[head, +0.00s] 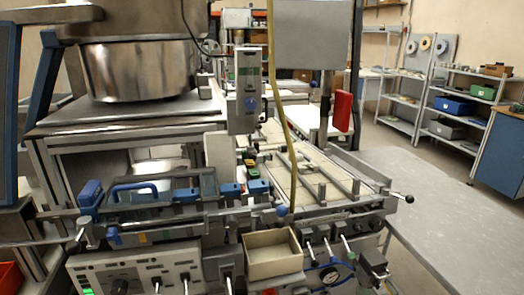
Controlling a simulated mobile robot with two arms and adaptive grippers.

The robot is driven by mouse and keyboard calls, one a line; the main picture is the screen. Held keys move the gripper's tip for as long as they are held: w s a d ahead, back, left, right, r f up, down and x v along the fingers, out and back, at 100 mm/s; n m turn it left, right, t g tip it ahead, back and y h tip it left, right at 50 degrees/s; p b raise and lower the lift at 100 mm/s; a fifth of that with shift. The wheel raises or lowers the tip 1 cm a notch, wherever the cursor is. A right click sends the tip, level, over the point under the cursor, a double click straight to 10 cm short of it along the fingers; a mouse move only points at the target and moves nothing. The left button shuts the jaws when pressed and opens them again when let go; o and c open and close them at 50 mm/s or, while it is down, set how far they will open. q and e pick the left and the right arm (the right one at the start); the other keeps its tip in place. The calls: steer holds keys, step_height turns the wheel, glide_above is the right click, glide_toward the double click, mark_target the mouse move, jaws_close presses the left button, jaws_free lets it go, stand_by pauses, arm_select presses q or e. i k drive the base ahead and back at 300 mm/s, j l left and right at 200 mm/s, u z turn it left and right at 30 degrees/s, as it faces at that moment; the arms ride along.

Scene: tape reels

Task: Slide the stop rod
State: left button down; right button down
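A machine with several metal rods fills the middle of the head view; I cannot tell for certain which one is the stop rod. A long thin rod with a blue ball end (281,211) runs across the front, below a blue handle (134,190). Another rod with a black ball knob (409,198) sticks out at the right of the slatted bed (318,178). Neither of my grippers shows in the head view.
An open cream box (272,254) sits at the front, beside a switch panel (140,275). A large steel drum (139,70) stands at upper left. A grey control box (247,92) and a hanging yellow hose (280,110) rise mid-view.

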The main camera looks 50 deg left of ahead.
mark_target(283, 148)
steer(key=i+u, duration=0.3)
steer(key=i, duration=0.65)
steer(key=u, duration=1.95)
